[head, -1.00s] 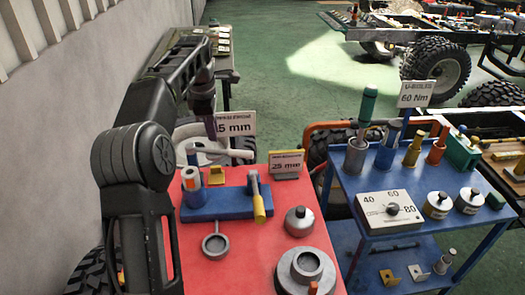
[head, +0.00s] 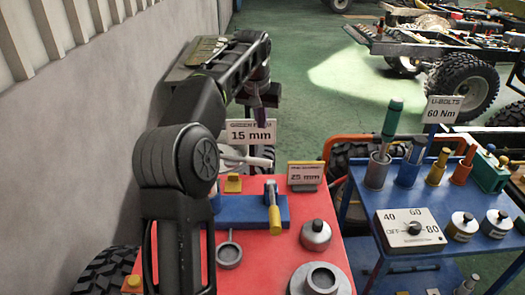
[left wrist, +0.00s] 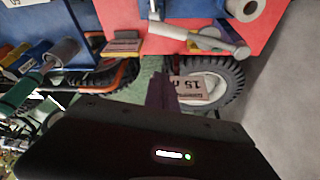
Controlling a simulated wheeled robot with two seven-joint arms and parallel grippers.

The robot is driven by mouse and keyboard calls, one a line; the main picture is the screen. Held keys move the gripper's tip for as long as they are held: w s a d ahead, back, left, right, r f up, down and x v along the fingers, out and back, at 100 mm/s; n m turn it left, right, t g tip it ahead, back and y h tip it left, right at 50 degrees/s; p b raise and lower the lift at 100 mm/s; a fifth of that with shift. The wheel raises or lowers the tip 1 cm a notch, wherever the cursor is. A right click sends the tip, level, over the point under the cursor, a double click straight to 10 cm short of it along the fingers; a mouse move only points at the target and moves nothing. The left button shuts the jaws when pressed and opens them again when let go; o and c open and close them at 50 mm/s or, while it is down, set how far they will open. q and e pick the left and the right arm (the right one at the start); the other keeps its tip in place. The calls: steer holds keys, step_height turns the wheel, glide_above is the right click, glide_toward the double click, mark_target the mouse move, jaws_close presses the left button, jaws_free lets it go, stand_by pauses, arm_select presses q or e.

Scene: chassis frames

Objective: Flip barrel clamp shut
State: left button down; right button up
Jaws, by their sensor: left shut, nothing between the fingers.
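A blue block (head: 247,210) lies on the red tabletop, with a lever with a yellow handle (head: 274,215) at its right end. It seems to be the clamp, but I cannot tell how far its lever is swung. My left gripper (head: 262,100) is shut and empty, beyond the far edge and above the 15 mm sign. Its dark purple fingers (left wrist: 161,90) point toward the table in the left wrist view. My left arm hides the block's left end.
The 15 mm sign (head: 252,132) and 25 mm sign (head: 305,174) stand at the far edge. A grey knobbed weight (head: 316,236), a ring fitting (head: 229,254) and a round flange (head: 322,279) occupy the red top. A blue cart (head: 365,205) with several tools stands right.

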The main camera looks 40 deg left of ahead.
mark_target(240, 159)
arm_select(q)
steer(key=shift+f, duration=0.15)
step_height(240, 159, down, 10)
steer(key=p, duration=0.1)
steer(key=shift+s+p, duration=0.25)
steer(key=shift+p, duration=0.05)
stand_by(0.5)
steer(key=shift+d, duration=0.1)
stand_by(0.3)
